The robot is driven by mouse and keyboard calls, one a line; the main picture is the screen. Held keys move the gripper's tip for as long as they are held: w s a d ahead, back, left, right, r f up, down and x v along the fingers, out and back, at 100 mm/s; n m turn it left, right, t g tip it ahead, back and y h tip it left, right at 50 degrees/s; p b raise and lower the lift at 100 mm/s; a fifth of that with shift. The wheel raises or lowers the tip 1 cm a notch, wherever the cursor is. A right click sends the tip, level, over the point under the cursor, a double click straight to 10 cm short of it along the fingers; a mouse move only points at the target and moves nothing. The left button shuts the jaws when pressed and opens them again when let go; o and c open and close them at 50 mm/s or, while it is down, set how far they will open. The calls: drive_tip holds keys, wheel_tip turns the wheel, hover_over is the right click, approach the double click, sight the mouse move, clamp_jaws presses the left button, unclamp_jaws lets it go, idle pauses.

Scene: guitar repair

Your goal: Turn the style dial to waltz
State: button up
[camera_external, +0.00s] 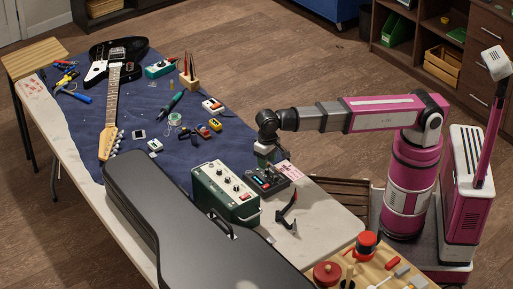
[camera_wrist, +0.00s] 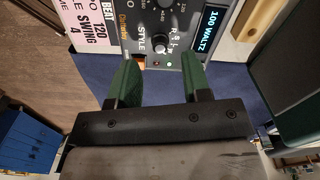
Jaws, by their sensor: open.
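The dark rhythm box (camera_external: 267,182) sits on the bench just below my gripper in the outside view. In the wrist view its panel (camera_wrist: 184,40) fills the top middle. The style dial (camera_wrist: 158,42), a small knob by the word STYLE, shows ahead of the fingers, with a ring of letters beside it. Its exact pointer direction is too small to tell. The blue display (camera_wrist: 208,32) reads "100 WALTZ". My gripper (camera_wrist: 160,76) is open; its two green fingers stand apart, with nothing seen between them. They appear short of the dial; I cannot tell the height gap.
A pink card (camera_wrist: 86,28) reading "BEAT 120 SWING 4" lies beside the box. A green amplifier (camera_external: 226,190) stands close to its left. A black guitar case (camera_external: 165,215) lies along the bench front. A black stand (camera_external: 287,213) is nearby on bare bench.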

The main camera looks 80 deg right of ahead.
wheel_tip(320, 180, up, 7)
idle(0.4)
drive_tip(key=shift+r, duration=0.1)
